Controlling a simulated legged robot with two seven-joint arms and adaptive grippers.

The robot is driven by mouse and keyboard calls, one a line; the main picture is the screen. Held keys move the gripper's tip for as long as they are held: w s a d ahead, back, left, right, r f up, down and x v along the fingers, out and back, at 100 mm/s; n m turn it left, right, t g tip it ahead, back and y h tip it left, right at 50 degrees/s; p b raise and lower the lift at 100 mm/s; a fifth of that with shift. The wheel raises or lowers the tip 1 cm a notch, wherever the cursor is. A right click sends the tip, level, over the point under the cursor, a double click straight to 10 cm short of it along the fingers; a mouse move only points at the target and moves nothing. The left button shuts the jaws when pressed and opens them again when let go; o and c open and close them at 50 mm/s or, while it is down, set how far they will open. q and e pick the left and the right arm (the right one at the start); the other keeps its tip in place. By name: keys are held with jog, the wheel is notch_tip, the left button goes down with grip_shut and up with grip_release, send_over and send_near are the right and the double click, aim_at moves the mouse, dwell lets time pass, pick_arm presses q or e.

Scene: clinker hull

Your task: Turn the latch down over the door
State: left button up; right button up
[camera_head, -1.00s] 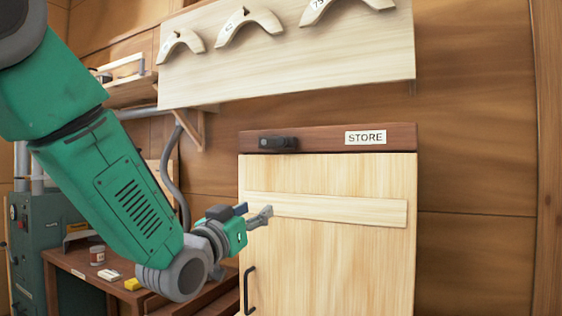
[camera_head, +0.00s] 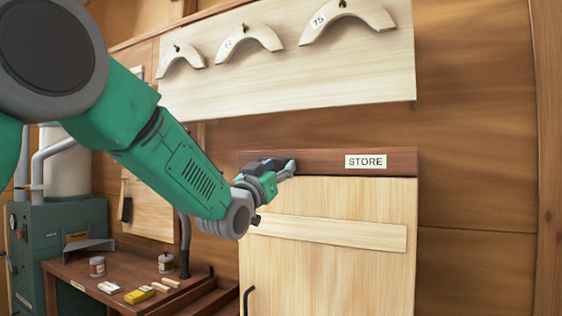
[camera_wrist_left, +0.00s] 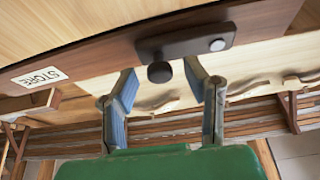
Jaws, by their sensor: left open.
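The dark latch (camera_wrist_left: 187,41) sits on the brown top rail (camera_head: 330,159) of the cupboard, along the rail, with a round knob (camera_wrist_left: 160,72) on it. In the head view my gripper mostly hides the latch. My left gripper (camera_head: 285,167) is at the rail's left end. In the left wrist view its two blue-padded fingers (camera_wrist_left: 165,80) are apart, with the knob between their tips; I cannot tell whether they touch it. The pale door (camera_head: 325,265) below the rail is closed, with a black handle (camera_head: 247,300) at lower left. My right gripper is not in view.
A board with several curved wooden patterns (camera_head: 345,20) hangs above the cupboard. A STORE label (camera_head: 366,161) is on the rail. A bench (camera_head: 130,285) with small items and a green machine (camera_head: 65,250) stand at left. Wall right of the cupboard is clear.

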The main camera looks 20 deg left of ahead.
pick_arm(q)
jog(key=shift+w+d+r, duration=0.1)
jog(key=shift+w+r, duration=0.15)
jog(key=shift+w, duration=0.3)
grip_shut()
